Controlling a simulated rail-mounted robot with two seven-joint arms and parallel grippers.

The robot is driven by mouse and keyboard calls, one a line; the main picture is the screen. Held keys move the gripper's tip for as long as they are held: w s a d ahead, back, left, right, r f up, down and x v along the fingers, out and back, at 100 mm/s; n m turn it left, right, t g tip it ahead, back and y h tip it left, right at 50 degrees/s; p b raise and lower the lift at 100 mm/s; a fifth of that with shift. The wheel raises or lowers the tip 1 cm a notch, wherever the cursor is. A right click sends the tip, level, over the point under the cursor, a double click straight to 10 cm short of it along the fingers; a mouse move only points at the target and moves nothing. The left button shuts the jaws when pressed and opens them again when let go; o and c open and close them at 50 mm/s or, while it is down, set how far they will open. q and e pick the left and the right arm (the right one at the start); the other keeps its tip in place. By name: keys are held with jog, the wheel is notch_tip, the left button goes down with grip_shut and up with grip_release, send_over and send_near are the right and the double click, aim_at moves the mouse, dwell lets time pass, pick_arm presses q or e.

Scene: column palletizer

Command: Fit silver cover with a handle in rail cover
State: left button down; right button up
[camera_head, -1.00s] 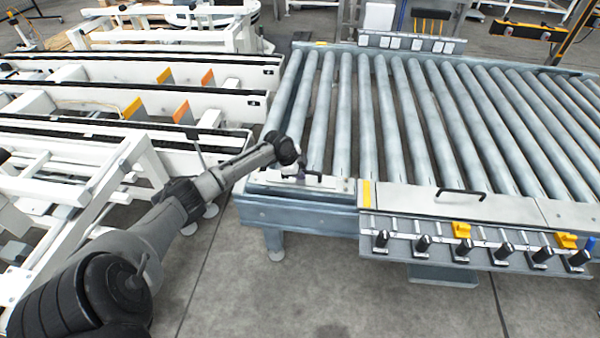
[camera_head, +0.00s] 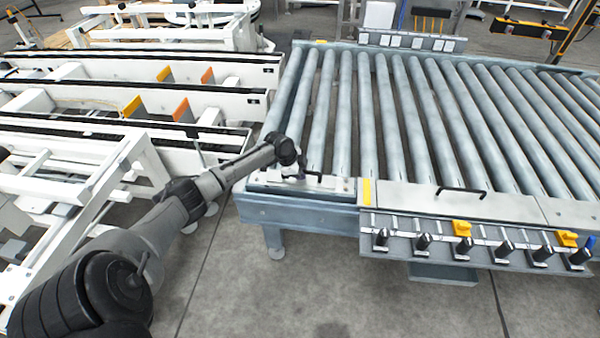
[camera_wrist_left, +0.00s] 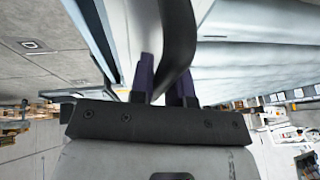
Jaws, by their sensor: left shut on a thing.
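My left gripper (camera_wrist_left: 165,88) is shut on the dark curved handle (camera_wrist_left: 178,45) of the silver cover, which shows between its fingers in the left wrist view. In the head view my left gripper (camera_head: 300,172) is over the left front corner of the roller conveyor, partly hidden by its own wrist. The silver cover (camera_head: 332,184) lies along the front rail (camera_head: 300,199) there, left of a yellow mark. It looks about level with the rail; whether it is fully seated I cannot tell. My right gripper is not in view.
A second silver cover (camera_head: 412,198) with a black handle (camera_head: 462,190) lies on the rail to the right. Below it is a shelf with several black knobs and yellow clips (camera_head: 461,229). Rollers (camera_head: 400,120) lie behind. White frames (camera_head: 130,165) stand left. The floor in front is clear.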

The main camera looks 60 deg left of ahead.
pick_arm(q)
jog(key=c, duration=1.1)
grip_release()
jog(key=shift+o, duration=0.4)
jog(key=shift+f, duration=0.15)
jog(key=p+v, duration=0.6)
jog(key=v, duration=0.8)
